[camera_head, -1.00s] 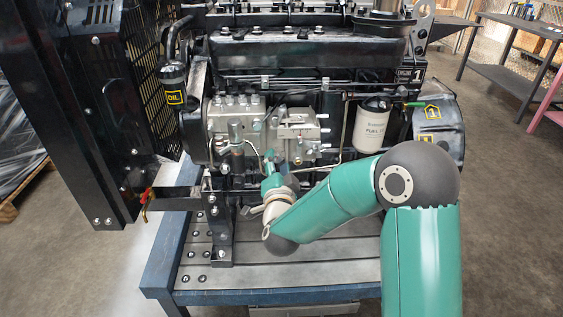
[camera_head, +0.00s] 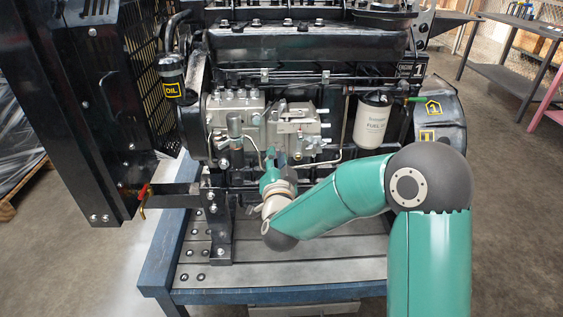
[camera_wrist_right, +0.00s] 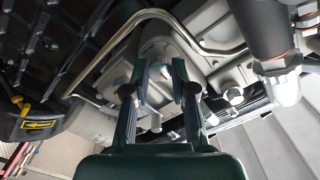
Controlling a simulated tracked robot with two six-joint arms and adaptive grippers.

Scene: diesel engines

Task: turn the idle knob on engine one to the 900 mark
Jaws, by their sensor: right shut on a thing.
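Engine one (camera_head: 310,50) stands on a blue-framed steel bench, with a white "1" on its upper right side. A silver fuel pump block (camera_head: 290,128) sits on its near face. My right gripper (camera_head: 271,158) reaches up to the underside of this block; its fingertips are small and partly hidden there. In the right wrist view, my right gripper (camera_wrist_right: 160,80) has its two fingers closed around a pale grey round part, likely the idle knob (camera_wrist_right: 154,70), with a small reddish mark on it. No 900 mark or scale is legible. My left gripper is not in view.
A white fuel filter (camera_head: 372,122) hangs to the right of the pump. A thin metal pipe (camera_wrist_right: 150,14) curves near the fingers. A black panel (camera_head: 70,90) stands at the left. The bench top (camera_head: 300,268) below is mostly clear.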

